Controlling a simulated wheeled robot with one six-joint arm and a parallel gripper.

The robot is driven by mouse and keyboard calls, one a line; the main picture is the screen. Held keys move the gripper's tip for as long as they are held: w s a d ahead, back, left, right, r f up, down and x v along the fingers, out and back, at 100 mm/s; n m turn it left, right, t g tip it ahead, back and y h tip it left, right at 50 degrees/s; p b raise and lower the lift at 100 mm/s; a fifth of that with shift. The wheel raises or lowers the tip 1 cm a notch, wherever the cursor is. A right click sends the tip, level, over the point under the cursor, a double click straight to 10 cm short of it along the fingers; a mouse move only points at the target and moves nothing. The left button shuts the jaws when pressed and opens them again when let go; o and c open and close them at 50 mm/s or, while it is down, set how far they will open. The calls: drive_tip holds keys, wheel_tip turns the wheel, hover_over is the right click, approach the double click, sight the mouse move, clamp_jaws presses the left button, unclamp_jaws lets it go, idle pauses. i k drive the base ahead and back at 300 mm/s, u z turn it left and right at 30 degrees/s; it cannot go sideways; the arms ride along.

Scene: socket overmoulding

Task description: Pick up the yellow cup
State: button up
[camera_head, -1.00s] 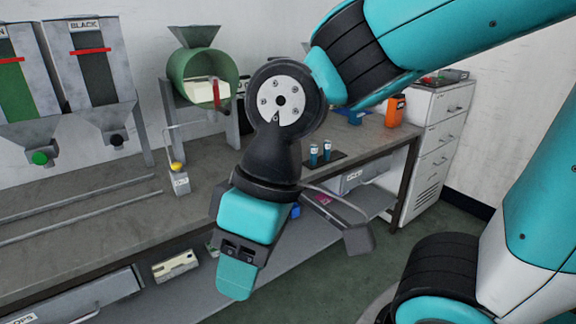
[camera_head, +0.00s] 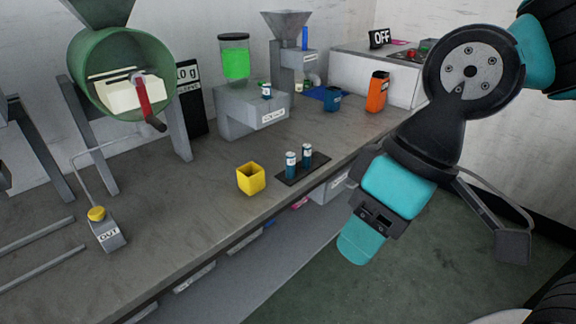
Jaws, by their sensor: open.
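The yellow cup (camera_head: 251,179) is a small square, open-topped container. It stands upright on the grey workbench (camera_head: 170,225), near the front edge and left of a dark mat with two blue vials. My gripper (camera_head: 367,240) hangs in front of the bench at the right, over the floor side, pointing down and to the left. It is apart from the cup and to its right. Its teal body and fingertip show, but the gap between its fingers is hard to see. Nothing shows held in it.
Two blue vials (camera_head: 298,162) stand on the dark mat close to the cup. Behind are a machine with a green container (camera_head: 235,63), a blue cup (camera_head: 332,99) and an orange container (camera_head: 377,92). A green drum (camera_head: 120,75) and a yellow-knobbed OUT box (camera_head: 109,233) are at left.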

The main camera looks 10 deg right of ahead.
sight(251, 178)
drive_tip(key=i, duration=1)
drive_tip(key=u, duration=0.45)
